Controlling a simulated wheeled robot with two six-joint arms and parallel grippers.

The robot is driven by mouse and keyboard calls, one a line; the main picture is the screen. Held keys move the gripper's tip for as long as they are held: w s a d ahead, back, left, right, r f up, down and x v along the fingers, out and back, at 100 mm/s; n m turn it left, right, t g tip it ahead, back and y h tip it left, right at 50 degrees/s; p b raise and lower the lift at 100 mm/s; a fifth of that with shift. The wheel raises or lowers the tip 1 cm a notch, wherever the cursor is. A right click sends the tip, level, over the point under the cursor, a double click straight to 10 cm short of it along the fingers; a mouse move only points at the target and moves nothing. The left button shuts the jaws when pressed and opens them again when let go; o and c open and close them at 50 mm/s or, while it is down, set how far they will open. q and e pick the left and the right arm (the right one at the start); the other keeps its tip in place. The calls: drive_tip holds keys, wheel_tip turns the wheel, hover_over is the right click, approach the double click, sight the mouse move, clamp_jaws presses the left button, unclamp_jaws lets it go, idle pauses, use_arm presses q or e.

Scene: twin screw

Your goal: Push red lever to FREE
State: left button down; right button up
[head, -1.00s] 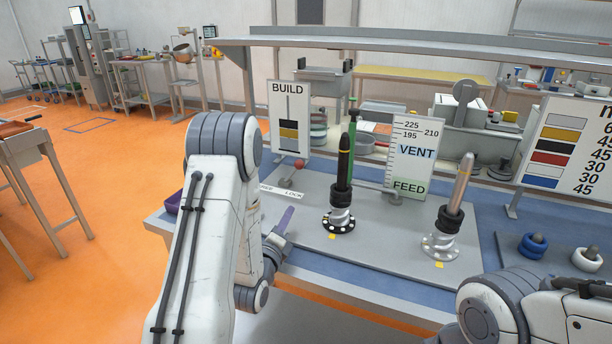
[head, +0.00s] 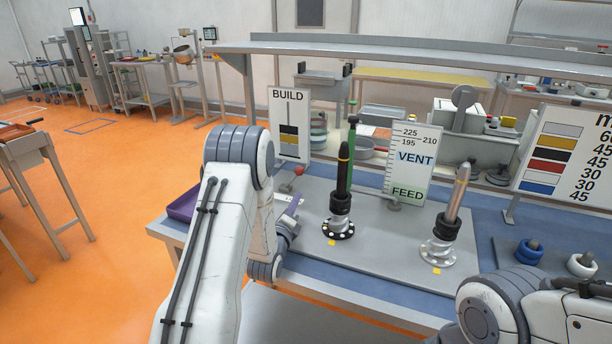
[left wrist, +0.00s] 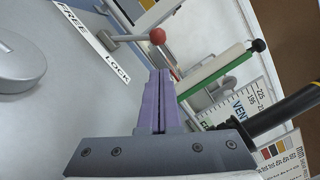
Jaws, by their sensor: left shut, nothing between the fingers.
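The red lever's ball knob (head: 299,171) stands at the back left of the grey plate, below the BUILD sign. In the left wrist view the knob (left wrist: 157,36) sits on a thin metal arm, with the white FREE/LOCK strip (left wrist: 98,46) beside it. My left gripper (head: 294,199) is shut and empty, its purple fingers just in front of the knob in the head view. In the left wrist view the fingertips (left wrist: 159,72) point toward the knob, with a visible gap. My left arm hides part of the strip in the head view. My right gripper is out of view.
A black rod (head: 343,172) and a silver rod (head: 458,195) stand upright in collars on the plate, right of the lever. A green rod (head: 351,150) and the VENT/FEED sign (head: 414,170) stand behind. A purple tray (head: 182,207) lies at the table's left edge.

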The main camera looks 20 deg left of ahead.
sight(293, 178)
use_arm(q)
drive_tip(key=w, duration=0.3)
drive_tip(key=w+p, duration=0.1)
drive_tip(key=w, duration=0.2)
drive_tip(key=w+a, duration=0.1)
drive_tip(key=w, duration=0.2)
drive_tip(key=shift+w+a+r+p, duration=0.1)
drive_tip(key=shift+w+r+p, duration=0.2)
drive_tip(key=shift+r+p, duration=0.1)
drive_tip(key=shift+w+a, duration=0.1)
drive_tip(key=shift+w, duration=0.65)
